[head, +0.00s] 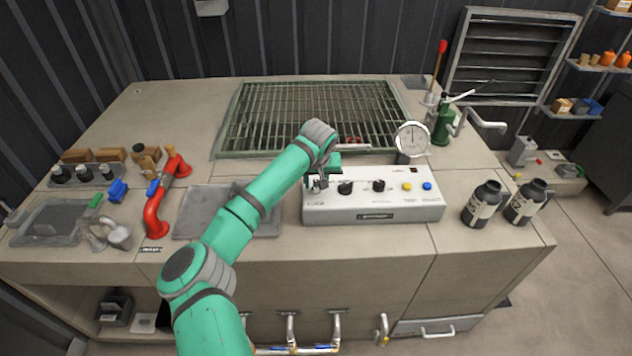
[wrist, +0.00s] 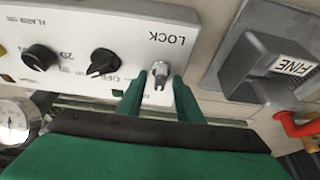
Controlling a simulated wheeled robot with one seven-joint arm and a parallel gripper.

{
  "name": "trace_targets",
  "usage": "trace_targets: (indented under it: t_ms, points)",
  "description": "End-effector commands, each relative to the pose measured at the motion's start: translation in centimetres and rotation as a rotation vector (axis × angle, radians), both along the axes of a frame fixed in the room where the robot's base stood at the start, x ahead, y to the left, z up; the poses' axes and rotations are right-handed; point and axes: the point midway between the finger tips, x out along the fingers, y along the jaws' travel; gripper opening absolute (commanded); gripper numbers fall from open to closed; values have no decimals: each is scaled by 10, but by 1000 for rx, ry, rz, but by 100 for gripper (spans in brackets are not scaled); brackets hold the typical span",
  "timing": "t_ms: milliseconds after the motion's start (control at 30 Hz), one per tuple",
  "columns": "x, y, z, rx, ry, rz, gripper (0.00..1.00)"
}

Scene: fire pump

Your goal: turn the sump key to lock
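The sump key is a small silver key (wrist: 160,76) in a round lock on the sloped white control panel (wrist: 95,22), next to the printed word LOCK. In the head view, the panel (head: 408,211) stands on the front of the bench. My gripper (wrist: 159,84) is open, with one green fingertip on each side of the key. A gap shows between the key and each finger. In the head view, my gripper (head: 319,181) is over the panel's left end and largely covers the key.
Two black knobs (head: 345,188) (head: 379,185), a yellow button (head: 407,186) and a blue button (head: 427,186) are right of the key. A gauge (head: 412,139) stands behind the panel. Two dark bottles (head: 482,205) (head: 526,203) stand to the right. A grey plate (head: 205,222) lies left.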

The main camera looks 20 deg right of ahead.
Motion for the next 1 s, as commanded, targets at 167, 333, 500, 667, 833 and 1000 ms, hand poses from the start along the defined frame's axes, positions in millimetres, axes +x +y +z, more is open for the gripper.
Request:
trace_targets:
  t_ms: [167,333,500,667,833,1000]
  points:
    - [0,0,0,0,0,0,33]
    - [0,0,0,0,0,0,0]
    - [0,0,0,-1,0,-3,0]
    - [-1,-1,-1,-3,3,-24,0]
    - [-1,0,-1,-5,5,-89,0]
    - [-1,0,-2,-6,5,-199,0]
